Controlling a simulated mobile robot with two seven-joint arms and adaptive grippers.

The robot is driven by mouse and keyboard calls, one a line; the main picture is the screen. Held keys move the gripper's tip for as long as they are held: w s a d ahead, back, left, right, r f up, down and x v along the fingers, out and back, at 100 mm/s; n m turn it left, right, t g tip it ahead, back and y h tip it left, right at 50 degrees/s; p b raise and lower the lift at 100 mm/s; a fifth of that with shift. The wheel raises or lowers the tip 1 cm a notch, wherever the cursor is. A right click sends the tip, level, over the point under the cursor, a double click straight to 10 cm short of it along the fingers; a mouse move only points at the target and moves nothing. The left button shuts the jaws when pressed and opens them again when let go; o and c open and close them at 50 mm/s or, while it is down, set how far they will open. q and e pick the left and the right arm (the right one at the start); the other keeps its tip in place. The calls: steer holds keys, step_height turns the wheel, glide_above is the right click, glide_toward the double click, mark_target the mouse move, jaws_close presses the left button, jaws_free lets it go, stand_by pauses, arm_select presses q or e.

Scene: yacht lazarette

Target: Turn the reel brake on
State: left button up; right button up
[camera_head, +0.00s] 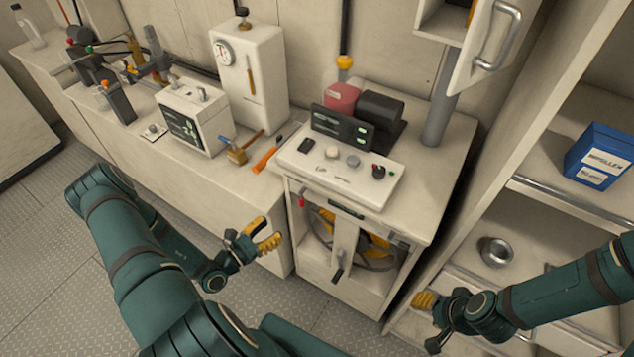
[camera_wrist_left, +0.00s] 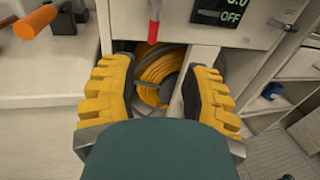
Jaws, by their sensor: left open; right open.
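A yellow hose reel (camera_head: 347,238) sits inside the open front of the cream cabinet, behind a pale upright post. It also shows in the left wrist view (camera_wrist_left: 160,70). A small red-handled lever (camera_head: 301,201) hangs at the cabinet's upper left front; it shows in the left wrist view (camera_wrist_left: 154,20) too. A black-handled lever (camera_head: 338,272) is low on the post. I cannot tell which lever is the brake. A small display (camera_wrist_left: 232,13) reads OFF. My left gripper (camera_head: 265,236) is open and empty, left of the cabinet front. My right gripper (camera_head: 428,318) is open and empty, to its lower right.
A control panel (camera_head: 340,175) with knobs tops the cabinet. The left bench holds a grey-white device (camera_head: 193,116), an orange-handled tool (camera_head: 267,155) and a gauge box (camera_head: 248,75). Shelves at right hold a blue box (camera_head: 600,157) and a metal ring (camera_head: 497,251). Floor is clear before the left bench.

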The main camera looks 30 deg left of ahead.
mark_target(301, 200)
arm_select(q)
steer(key=shift+y, duration=0.3)
steer(key=x, duration=1.3)
steer(key=shift+w+a+r, duration=0.2)
steer(key=shift+w+a, duration=0.15)
steer(key=shift+o, duration=0.2)
jaws_close()
